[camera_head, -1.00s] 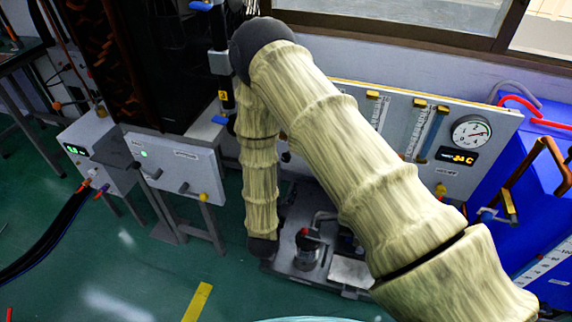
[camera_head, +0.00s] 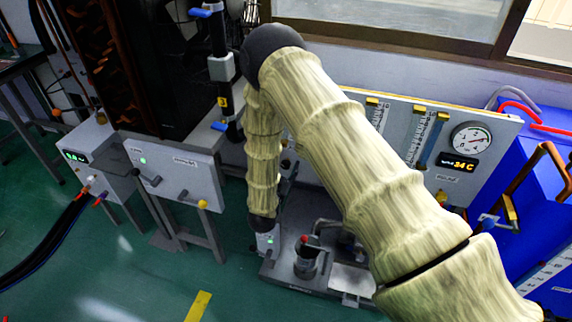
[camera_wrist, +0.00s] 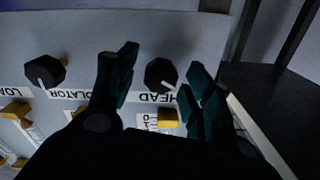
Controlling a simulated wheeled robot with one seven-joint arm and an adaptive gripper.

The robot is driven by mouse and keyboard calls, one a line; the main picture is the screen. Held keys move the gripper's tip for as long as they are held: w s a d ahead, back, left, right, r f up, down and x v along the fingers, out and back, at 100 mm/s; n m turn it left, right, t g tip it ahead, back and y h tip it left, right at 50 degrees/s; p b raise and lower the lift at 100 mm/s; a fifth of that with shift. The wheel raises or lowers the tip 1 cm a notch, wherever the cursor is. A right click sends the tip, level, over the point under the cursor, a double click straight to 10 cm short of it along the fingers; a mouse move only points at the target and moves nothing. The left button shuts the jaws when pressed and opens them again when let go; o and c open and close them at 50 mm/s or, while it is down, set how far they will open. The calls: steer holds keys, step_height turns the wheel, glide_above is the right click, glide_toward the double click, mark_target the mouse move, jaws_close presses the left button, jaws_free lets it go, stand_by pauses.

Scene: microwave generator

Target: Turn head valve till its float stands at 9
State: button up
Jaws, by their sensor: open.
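The head valve is a dark faceted knob (camera_wrist: 160,74) on the pale panel in the wrist view, with an upside-down HEAD label beside it. My gripper (camera_wrist: 161,62) is open. Its two dark green fingers stand on either side of the knob, and I cannot tell whether they touch it. The top of the head scale (camera_wrist: 160,120) shows just below the label, with a yellow block on it; its float is not readable. In the head view, my arm covers the left part of the instrument panel (camera_head: 500,135) and my gripper.
A second dark knob (camera_wrist: 46,72), with a white pointer line, is left of the head valve. A round gauge (camera_head: 471,140) and an amber display (camera_head: 459,164) are on the panel. A blue cabinet (camera_head: 535,180) stands at right. A bench rig (camera_head: 307,257) sits below my arm.

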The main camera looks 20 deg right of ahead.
steer(key=shift+w+d, duration=0.35)
steer(key=shift+w, duration=0.1)
steer(key=c, duration=1)
steer(key=shift+n, duration=0.7)
steer(key=o, duration=1)
